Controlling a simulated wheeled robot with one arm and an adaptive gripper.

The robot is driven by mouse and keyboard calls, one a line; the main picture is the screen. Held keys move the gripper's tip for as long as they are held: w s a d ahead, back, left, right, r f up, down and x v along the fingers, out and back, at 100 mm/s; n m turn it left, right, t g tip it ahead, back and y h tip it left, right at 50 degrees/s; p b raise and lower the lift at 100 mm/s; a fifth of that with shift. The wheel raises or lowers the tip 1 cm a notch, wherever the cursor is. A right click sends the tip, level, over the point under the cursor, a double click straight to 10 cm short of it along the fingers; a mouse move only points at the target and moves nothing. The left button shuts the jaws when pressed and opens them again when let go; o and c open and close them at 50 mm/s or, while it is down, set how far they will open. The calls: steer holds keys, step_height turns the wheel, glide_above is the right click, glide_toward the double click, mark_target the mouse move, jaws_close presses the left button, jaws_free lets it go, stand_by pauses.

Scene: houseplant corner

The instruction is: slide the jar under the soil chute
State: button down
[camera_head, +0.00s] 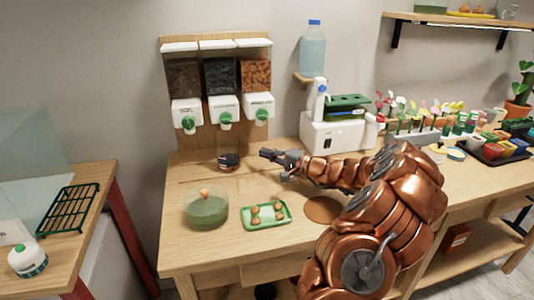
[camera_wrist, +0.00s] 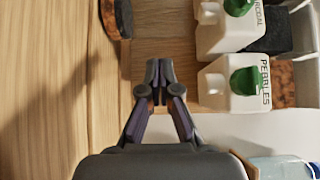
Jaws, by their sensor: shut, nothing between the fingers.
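A small jar (camera_head: 228,160) with dark contents stands on the wooden table below the middle dispenser. The soil chute (camera_head: 187,115) appears to be the leftmost of three white chutes with green knobs; its label is too small to read surely. The jar is to the right of it. My gripper (camera_head: 268,154) is shut and empty, just right of the jar with a gap between, fingers pointing left. In the wrist view my gripper (camera_wrist: 158,72) shows closed fingertips, and a dark round object (camera_wrist: 115,18), likely the jar, is partly cut off at the top.
The charcoal chute (camera_wrist: 228,25) and pebbles chute (camera_wrist: 232,82) are beside my fingers in the wrist view. A green bowl (camera_head: 206,208) and a green tray (camera_head: 266,215) with brown balls stand nearer the front. A white machine (camera_head: 335,130) stands right.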

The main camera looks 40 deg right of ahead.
mark_target(228, 152)
steer(key=p+x, duration=0.1)
steer(key=x, duration=0.6)
steer(key=shift+w, duration=0.15)
steer(key=shift+a, duration=0.1)
